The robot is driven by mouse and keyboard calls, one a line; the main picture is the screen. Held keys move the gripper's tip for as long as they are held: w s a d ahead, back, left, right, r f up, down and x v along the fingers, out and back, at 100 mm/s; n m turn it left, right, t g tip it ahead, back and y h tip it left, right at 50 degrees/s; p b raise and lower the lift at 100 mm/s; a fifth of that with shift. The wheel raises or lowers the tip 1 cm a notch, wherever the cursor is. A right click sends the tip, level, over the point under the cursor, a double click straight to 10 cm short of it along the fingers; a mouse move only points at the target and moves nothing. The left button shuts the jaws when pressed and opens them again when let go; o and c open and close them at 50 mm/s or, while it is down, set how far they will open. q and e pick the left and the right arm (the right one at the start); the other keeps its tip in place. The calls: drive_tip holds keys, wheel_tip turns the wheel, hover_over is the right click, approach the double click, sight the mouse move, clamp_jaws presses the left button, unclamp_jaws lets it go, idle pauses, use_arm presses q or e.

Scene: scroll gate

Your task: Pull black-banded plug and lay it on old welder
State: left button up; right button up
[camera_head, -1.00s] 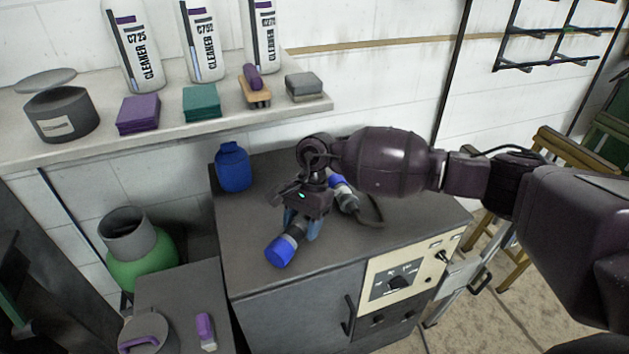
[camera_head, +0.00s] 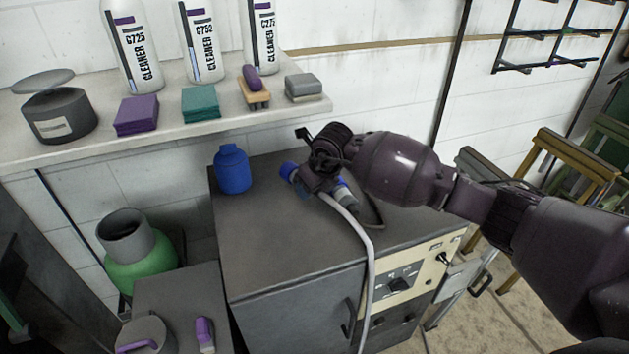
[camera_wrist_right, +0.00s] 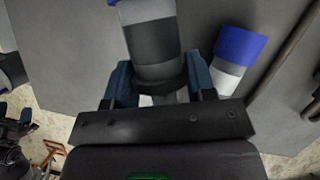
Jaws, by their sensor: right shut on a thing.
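The old welder appears to be the dark grey cabinet (camera_head: 270,240) with a beige dial panel (camera_head: 400,275). My right gripper (camera_head: 312,185) is over its top, towards the back. It is shut on a plug with a blue end (camera_head: 289,170). In the wrist view this plug (camera_wrist_right: 153,45) has a black band and sits between the blue fingers (camera_wrist_right: 158,90). A pale cable (camera_head: 370,260) hangs down the front. A second blue-ended plug (camera_wrist_right: 235,55) lies close beside it, partly hidden by my gripper in the head view. Whether the held plug touches the top is unclear. My left gripper is not in view.
A blue bottle (camera_head: 232,168) stands at the cabinet's back left. Above, a shelf (camera_head: 170,130) holds cleaner bottles, sponges, a brush and a tin. A green cylinder (camera_head: 140,265) is at left. The cabinet top's front left is clear.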

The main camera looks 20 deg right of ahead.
sight(314, 207)
drive_tip(key=m, duration=0.1)
drive_tip(key=m+h, duration=0.1)
drive_tip(key=shift+w+d+r+m, duration=0.25)
drive_tip(key=shift+w+m, duration=0.05)
drive_tip(key=shift+w, duration=0.1)
drive_tip(key=shift+w+d+m+h, duration=0.1)
drive_tip(key=shift+d+m+h, duration=0.15)
drive_tip(key=shift+m, duration=0.65)
drive_tip(key=shift+f, duration=0.1)
drive_tip(key=shift+f+b, duration=1.25)
drive_tip(key=shift+f, duration=1.3)
drive_tip(key=shift+f+b, duration=0.1)
drive_tip(key=shift+b, duration=0.2)
drive_tip(key=o, duration=1.1)
drive_tip(key=shift+o, duration=1.2)
